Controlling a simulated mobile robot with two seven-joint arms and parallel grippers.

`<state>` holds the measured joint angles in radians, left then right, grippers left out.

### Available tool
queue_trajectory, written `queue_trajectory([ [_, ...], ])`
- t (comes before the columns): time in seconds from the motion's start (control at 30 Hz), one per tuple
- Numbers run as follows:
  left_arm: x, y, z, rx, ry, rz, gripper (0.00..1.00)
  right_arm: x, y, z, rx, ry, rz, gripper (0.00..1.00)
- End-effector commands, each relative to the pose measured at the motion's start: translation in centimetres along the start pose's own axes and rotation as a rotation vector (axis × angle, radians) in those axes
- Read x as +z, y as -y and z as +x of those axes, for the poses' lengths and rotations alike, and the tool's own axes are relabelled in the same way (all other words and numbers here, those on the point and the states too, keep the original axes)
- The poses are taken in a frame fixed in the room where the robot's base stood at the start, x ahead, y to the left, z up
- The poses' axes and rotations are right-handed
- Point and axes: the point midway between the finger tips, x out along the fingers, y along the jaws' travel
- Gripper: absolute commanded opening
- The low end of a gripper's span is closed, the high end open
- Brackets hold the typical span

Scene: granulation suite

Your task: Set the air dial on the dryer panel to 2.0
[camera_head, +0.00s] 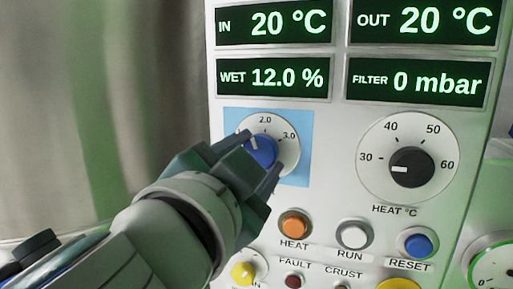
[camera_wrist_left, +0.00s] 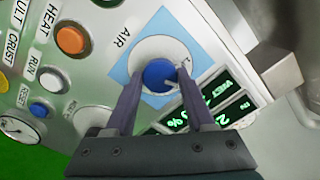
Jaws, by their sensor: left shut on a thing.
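The air dial's blue knob (camera_head: 262,149) is on the dryer panel (camera_head: 335,180), on a white round scale over a light blue square. The figures 2.0 at the top and 3.0 at the upper right are readable; the left part of the scale is hidden by my gripper. The knob's white mark points up and to the left, left of 2.0. My left gripper (camera_head: 259,155) is shut on the knob, one finger on each side. The wrist view shows the knob (camera_wrist_left: 158,74) between the two fingers (camera_wrist_left: 157,82). My right gripper is not in view.
The heat dial (camera_head: 411,168) with a black knob is to the right. Below are an orange HEAT button (camera_head: 294,225), a white RUN button (camera_head: 354,234), a blue RESET button (camera_head: 418,243) and a yellow knob (camera_head: 243,271). Green displays (camera_head: 275,78) sit above. A gauge (camera_head: 494,269) is at lower right.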

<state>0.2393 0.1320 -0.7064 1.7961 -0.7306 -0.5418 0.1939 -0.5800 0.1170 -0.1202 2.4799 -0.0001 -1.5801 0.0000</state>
Motion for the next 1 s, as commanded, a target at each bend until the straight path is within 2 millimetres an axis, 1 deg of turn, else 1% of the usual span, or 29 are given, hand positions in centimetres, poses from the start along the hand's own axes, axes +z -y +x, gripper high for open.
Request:
queue_trajectory([
  [0.2,-0.11,0.09,0.01,0.000,0.000,0.168,0.00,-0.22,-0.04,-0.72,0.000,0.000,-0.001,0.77],
  [0.43,-0.07,0.05,0.01,0.000,0.000,0.294,0.00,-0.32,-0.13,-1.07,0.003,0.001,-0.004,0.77],
  [0.7,-0.05,0.02,0.00,-0.001,0.000,0.360,0.00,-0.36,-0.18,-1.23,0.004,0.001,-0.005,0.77],
  [1.0,-0.03,0.01,0.01,-0.001,-0.001,0.370,0.00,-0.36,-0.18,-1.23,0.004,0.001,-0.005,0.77],
])
